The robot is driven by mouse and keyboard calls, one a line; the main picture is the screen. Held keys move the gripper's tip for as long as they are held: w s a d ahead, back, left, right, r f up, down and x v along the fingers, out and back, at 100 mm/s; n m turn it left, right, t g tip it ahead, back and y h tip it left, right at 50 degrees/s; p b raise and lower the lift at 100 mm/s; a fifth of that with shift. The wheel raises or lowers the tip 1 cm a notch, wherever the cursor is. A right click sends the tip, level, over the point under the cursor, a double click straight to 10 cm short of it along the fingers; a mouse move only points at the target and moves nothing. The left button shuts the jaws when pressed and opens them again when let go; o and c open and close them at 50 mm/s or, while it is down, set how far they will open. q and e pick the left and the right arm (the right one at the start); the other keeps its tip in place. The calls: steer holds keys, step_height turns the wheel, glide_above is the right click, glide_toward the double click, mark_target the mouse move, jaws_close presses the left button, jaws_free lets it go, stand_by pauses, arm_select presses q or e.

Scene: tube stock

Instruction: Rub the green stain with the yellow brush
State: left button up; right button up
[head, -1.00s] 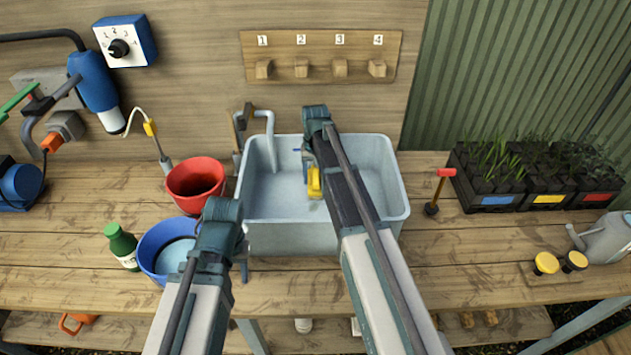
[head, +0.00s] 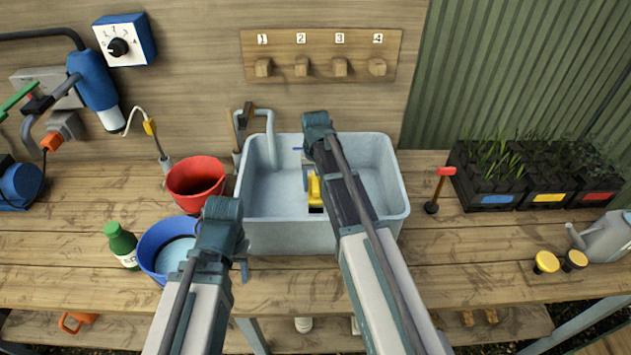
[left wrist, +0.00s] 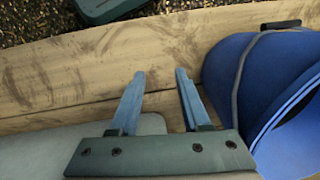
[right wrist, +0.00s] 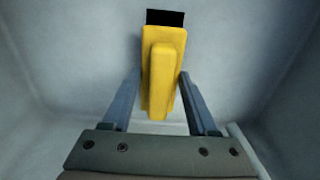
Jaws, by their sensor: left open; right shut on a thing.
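The yellow brush (head: 314,190) is inside the pale grey sink (head: 265,237), with its dark end towards the sink's front wall. My right gripper (right wrist: 160,88) is shut on the brush, which shows between its fingers in the right wrist view. I cannot tell whether the brush touches the sink floor. I cannot make out a green stain in any view; the brush and my right arm cover part of the sink floor. My left gripper (left wrist: 160,75) is open and empty above the bench's front edge, beside the blue bucket (head: 150,255).
A red bucket (head: 195,180) stands left of the sink, and a green bottle (head: 121,241) left of the blue bucket. A red-handled tool (head: 440,185) and seedling trays (head: 497,200) are to the right. The bench right of the sink has bare room.

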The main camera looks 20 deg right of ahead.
mark_target(316, 190)
arm_select(q)
steer(key=shift+f, duration=0.15)
arm_select(e)
steer(key=shift+s+a+f, duration=0.1)
steer(key=shift+s+a, duration=0.2)
steer(key=shift+s, duration=0.6)
steer(key=shift+s+a, duration=0.25)
steer(key=shift+s, duration=0.6)
steer(key=shift+s+a, duration=0.2)
steer(key=shift+s, duration=0.65)
steer(key=shift+s+a, duration=0.2)
steer(key=shift+s, duration=0.6)
arm_select(q)
step_height(316, 190, up, 6)
steer(key=p, duration=0.6)
arm_select(e)
step_height(316, 190, up, 6)
steer(key=shift+w, duration=0.1)
arm_select(q)
steer(key=shift+r+p, duration=1.45)
steer(key=shift+r, duration=0.15)
arm_select(e)
steer(key=shift+r, duration=1.6)
